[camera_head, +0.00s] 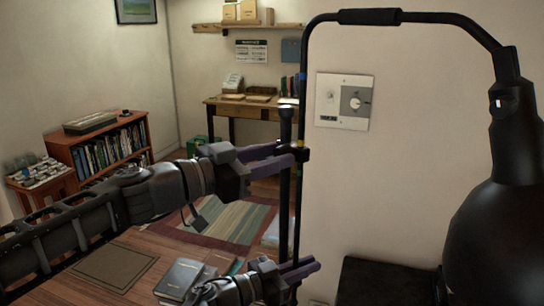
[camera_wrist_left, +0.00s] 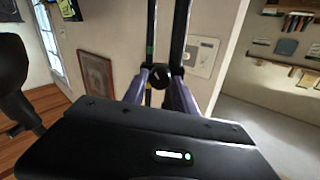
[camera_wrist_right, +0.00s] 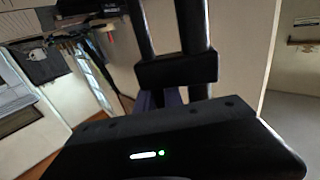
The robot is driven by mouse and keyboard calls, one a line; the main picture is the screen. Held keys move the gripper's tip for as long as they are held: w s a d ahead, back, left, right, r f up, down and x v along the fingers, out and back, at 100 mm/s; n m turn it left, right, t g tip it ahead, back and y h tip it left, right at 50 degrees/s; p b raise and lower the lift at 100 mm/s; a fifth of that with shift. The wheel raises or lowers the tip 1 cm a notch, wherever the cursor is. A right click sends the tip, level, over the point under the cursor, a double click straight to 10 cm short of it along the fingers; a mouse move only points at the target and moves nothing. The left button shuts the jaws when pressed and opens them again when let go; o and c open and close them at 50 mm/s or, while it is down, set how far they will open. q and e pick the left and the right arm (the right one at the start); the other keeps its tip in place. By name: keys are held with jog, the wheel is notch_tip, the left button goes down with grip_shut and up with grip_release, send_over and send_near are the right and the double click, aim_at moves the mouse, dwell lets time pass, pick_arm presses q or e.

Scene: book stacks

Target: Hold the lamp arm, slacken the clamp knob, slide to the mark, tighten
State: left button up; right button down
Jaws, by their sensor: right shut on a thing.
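The black lamp has an upright post (camera_head: 285,122) and a slim bent lamp arm (camera_head: 303,105) beside it, with a large shade at the right edge. A blue band and a small gold band show on the lamp arm. My left gripper (camera_head: 299,152) is at the clamp by the rods. In the left wrist view the round dark clamp knob (camera_wrist_left: 160,76) sits between its parted fingers. My right gripper (camera_head: 314,266) is lower, shut on the lamp arm. In the right wrist view a dark block (camera_wrist_right: 177,70) hides much of its fingertips.
A dark surface (camera_head: 385,282) stands below the shade. Books (camera_head: 180,278) lie at the lower left near my right arm. A bookcase (camera_head: 100,150), a desk (camera_head: 250,108) and a wall switch plate (camera_head: 343,101) are farther back.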

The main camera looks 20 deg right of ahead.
pick_arm(q)
grip_shut()
jog(key=shift+n, duration=0.3)
jog(key=n, duration=1.3)
jog(key=n+t, duration=0.1)
jog(key=n, duration=1.3)
jog(key=shift+f+t, duration=0.2)
jog(key=shift+t, duration=0.1)
dwell(0.4)
jog(key=shift+o, duration=2.2)
grip_release()
